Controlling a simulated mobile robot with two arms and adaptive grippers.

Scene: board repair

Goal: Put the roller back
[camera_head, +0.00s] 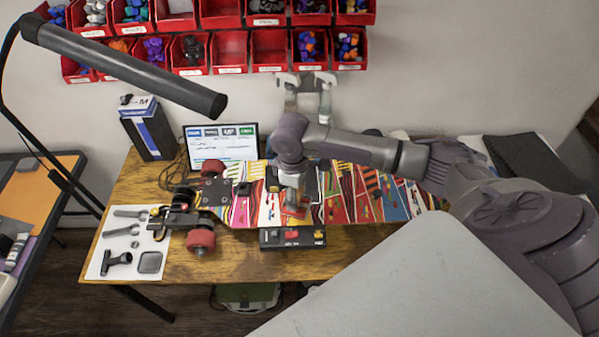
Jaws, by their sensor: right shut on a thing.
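My right gripper (292,197) points down over the middle of the colourful skateboard deck (345,200). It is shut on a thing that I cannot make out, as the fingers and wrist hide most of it. I cannot tell whether this thing is the roller. A white sheet (150,236) lies at the table's left front. It bears grey wrench shapes (122,231) and a dark T-shaped form (115,263); I cannot tell whether these are tools or printed outlines. My left gripper is not in view.
A small black case (306,238) with red parts sits at the deck's front edge. A monitor (222,142) and box (147,127) stand behind. A lamp (125,68) hangs at upper left.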

